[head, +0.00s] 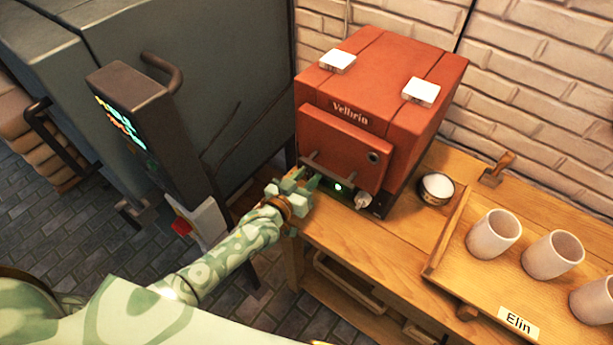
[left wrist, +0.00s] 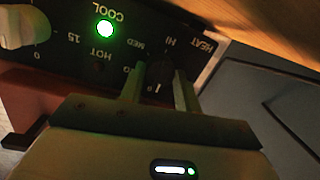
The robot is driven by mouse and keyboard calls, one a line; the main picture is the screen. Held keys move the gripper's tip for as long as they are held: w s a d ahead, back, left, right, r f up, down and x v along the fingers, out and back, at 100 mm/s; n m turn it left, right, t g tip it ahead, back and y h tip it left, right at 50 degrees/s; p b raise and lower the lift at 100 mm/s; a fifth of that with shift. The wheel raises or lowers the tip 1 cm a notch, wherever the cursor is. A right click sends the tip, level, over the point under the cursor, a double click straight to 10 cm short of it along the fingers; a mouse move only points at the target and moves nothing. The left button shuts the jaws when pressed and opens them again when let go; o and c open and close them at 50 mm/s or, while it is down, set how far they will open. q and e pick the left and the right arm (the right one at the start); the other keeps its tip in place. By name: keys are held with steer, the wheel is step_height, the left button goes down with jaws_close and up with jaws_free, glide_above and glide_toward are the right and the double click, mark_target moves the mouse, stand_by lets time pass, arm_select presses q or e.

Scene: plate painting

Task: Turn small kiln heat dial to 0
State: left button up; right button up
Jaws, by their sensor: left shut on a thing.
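The small red kiln (head: 425,115), marked "Velbrin", stands on the wooden bench with its door closed. My left gripper (head: 308,181) is at the left end of the dark control strip under the door. In the left wrist view, its two fingers stand on either side of the dark heat dial (left wrist: 160,78), and the gripper is shut on it. A short pale mark shows on the dial. The labels HEAT, HI and MED appear upside down around it; where the mark points cannot be read surely. The head view hides this dial behind my gripper. My right gripper is out of view.
A pale knob (head: 363,201) with 0 and 15 labels and a lit green COOL lamp (left wrist: 105,29) share the strip. A small bowl (head: 436,190) and a tray (head: 448,238) of cups stand right. A large grey kiln (head: 225,75) stands left.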

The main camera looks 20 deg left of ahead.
arm_select(q)
steer(key=o, duration=1)
steer(key=shift+c, duration=0.2)
steer(key=p+v, duration=0.2)
steer(key=v, duration=1.4)
steer(key=shift+s+a, duration=0.1)
steer(key=shift+a, duration=0.05)
